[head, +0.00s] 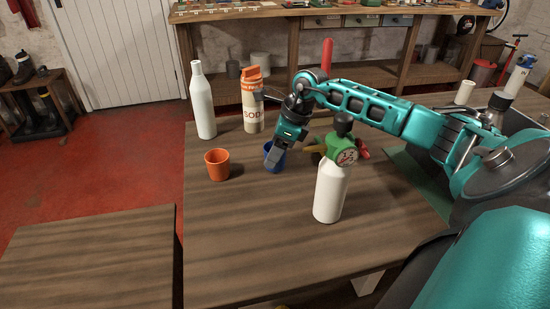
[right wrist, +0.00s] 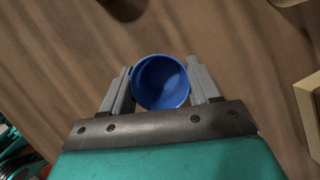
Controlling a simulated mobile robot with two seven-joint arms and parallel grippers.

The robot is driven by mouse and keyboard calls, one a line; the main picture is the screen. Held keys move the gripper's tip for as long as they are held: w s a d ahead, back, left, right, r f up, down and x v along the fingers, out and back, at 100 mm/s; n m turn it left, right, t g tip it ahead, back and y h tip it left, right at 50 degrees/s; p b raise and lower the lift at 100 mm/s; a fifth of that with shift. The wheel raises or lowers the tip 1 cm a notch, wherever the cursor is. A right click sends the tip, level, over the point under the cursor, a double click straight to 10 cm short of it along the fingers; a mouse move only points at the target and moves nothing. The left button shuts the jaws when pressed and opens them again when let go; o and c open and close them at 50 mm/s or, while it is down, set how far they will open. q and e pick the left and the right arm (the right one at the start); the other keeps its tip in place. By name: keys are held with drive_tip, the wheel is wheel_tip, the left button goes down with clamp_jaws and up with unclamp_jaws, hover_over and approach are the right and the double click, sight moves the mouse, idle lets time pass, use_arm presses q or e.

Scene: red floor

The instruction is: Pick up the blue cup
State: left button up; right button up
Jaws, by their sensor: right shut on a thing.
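The blue cup (right wrist: 161,82) shows in the right wrist view, seen from above into its open mouth, between the two grey fingers of my right gripper (right wrist: 161,88). The fingers are shut on it from both sides. In the head view the blue cup (head: 269,151) is partly hidden by my right gripper (head: 275,153), at the middle of the wooden table. I cannot tell whether the cup's base touches the table. My left gripper is not in view.
An orange cup (head: 217,164) stands left of the blue cup. A white bottle (head: 201,105) and a soda bottle (head: 251,104) stand behind it. A white bottle with a green gauge top (head: 330,190) stands in front, to the right. The table's front left (head: 225,245) is clear.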

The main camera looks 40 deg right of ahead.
drive_tip(key=shift+c, duration=1.3)
